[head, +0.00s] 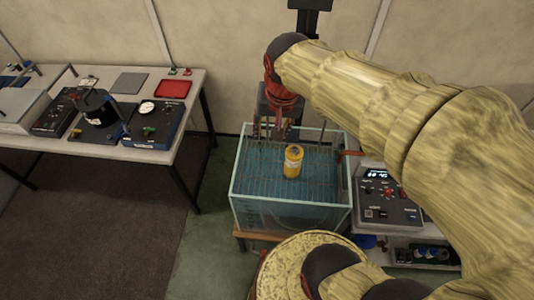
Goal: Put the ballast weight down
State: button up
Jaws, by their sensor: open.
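My gripper (277,128) hangs at the end of my arm over the far side of a clear-walled water tank (236,190). It is open, and I see nothing between its fingers, though they are small and dark here. A yellow cylinder (292,166) with a pale label and a dark top stands upright in the tank, a little right of and nearer than my gripper. They look apart. I cannot pick out the ballast weight for certain; it may be hidden behind my gripper or arm.
A bench (185,88) at the left holds a black round vessel (97,106), a gauge box (152,124), a grey plate (129,83) and a red tray (173,89). A control box (388,196) stands right of the tank. The floor between bench and tank is clear.

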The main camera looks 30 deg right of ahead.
jog(key=s+a+r+n+t, duration=0.2)
jog(key=s+a+r+n, duration=0.1)
jog(key=s+a+n, duration=0.3)
jog(key=s, duration=0.2)
jog(key=shift+s+a+n+y, duration=0.3)
jog(key=shift+a, duration=0.1)
notch_tip(320, 180, down, 14)
jog(key=b, duration=1.4)
jog(key=shift+r, duration=0.1)
